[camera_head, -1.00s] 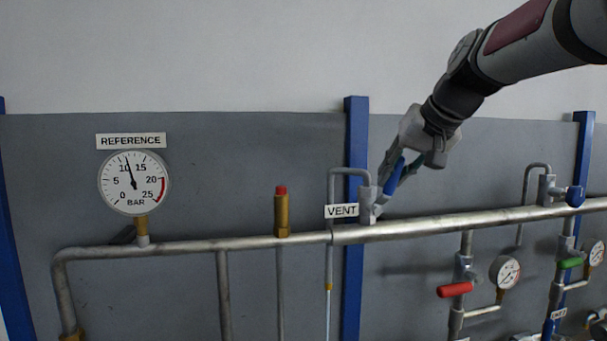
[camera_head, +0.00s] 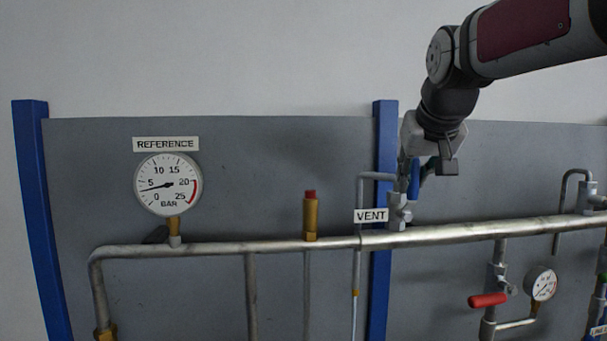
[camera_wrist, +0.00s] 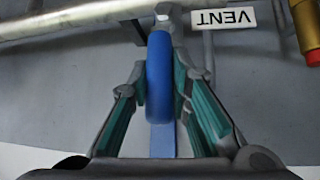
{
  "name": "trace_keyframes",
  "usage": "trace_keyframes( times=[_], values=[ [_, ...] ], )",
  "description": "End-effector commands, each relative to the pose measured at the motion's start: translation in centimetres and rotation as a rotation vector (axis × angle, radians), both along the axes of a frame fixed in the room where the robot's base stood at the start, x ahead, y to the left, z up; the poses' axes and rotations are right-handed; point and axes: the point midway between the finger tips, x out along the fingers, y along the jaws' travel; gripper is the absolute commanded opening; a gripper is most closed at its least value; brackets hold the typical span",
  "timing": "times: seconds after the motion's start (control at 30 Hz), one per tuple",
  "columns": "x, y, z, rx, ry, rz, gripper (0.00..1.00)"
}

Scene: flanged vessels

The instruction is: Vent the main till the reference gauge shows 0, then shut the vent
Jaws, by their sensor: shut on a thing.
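The reference gauge (camera_head: 168,185) has its needle pointing left and slightly down, between 0 and 5, a little under 5. The vent valve (camera_head: 398,212) stands on the main pipe (camera_head: 440,235), right of the VENT label (camera_head: 371,216). Its blue handle (camera_head: 414,181) points roughly upright, in line with the valve's stem. My gripper (camera_head: 408,180) is shut on this handle from above. In the wrist view the blue handle (camera_wrist: 160,75) lies between the two green-padded fingers of my gripper (camera_wrist: 163,90).
A brass fitting with a red cap (camera_head: 310,215) stands on the pipe to the left. A red-handled valve (camera_head: 488,300) and a small gauge (camera_head: 541,283) hang below the pipe at the right. A blue post (camera_head: 380,290) runs behind the vent.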

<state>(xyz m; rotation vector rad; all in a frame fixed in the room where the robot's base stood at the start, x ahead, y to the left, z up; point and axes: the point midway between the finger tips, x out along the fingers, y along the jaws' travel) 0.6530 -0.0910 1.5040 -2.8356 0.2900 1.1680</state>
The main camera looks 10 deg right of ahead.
Motion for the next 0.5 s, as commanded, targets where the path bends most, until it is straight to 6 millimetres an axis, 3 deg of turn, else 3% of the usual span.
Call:
trace_keyframes(
  times=[0.13,0.17,0.23,0.5],
  values=[
    [-0.07,0.02,-0.26,-0.002,0.008,0.002,0.0],
    [-0.07,0.02,-0.26,-0.001,0.007,0.003,0.23],
    [-0.06,0.03,-0.25,-0.001,0.007,0.003,0.39],
    [-0.04,0.04,-0.12,0.0,0.004,0.002,0.39]
  ],
)
